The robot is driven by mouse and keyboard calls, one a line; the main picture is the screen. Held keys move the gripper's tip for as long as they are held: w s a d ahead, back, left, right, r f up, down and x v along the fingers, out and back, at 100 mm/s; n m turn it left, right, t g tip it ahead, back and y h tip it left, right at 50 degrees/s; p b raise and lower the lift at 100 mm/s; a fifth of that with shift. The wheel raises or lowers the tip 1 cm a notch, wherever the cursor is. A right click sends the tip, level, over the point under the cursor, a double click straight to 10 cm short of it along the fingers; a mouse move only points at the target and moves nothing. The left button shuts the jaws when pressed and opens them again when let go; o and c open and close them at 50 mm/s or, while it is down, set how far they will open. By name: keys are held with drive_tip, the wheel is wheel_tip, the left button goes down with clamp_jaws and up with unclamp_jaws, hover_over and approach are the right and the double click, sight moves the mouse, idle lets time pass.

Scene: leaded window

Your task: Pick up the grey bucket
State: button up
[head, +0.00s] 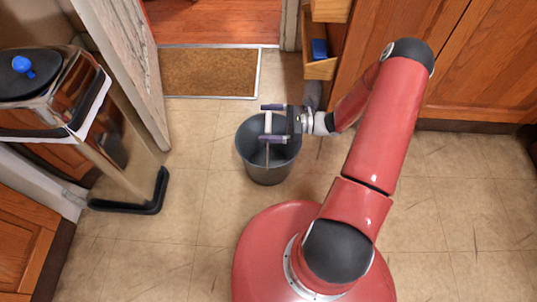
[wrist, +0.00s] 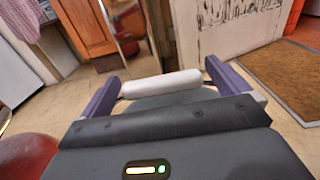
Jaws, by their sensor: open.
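The grey bucket (head: 267,168) stands upright on the tiled floor in the head view, just in front of my base. A white cylindrical grip, likely on its handle, shows above the bucket's opening (head: 267,124). My gripper (head: 264,122) is over the bucket, with its two purple fingers apart on either side of the white grip. In the wrist view the white grip (wrist: 162,84) lies across the space between the fingertips of my gripper (wrist: 165,82). I cannot tell whether the fingers touch it. Part of the bucket is hidden behind the gripper.
A brown doormat (head: 208,72) lies at the doorway behind the bucket. An open drawer (head: 320,68) holding a blue item is near my arm. A metal bin with a black foot (head: 130,204) stands at the left beside a worn white door (head: 120,60). Floor around the bucket is clear.

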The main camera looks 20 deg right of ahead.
drive_tip(key=c, duration=1.4)
drive_tip(key=shift+c, duration=0.4)
drive_tip(key=shift+r, duration=0.25)
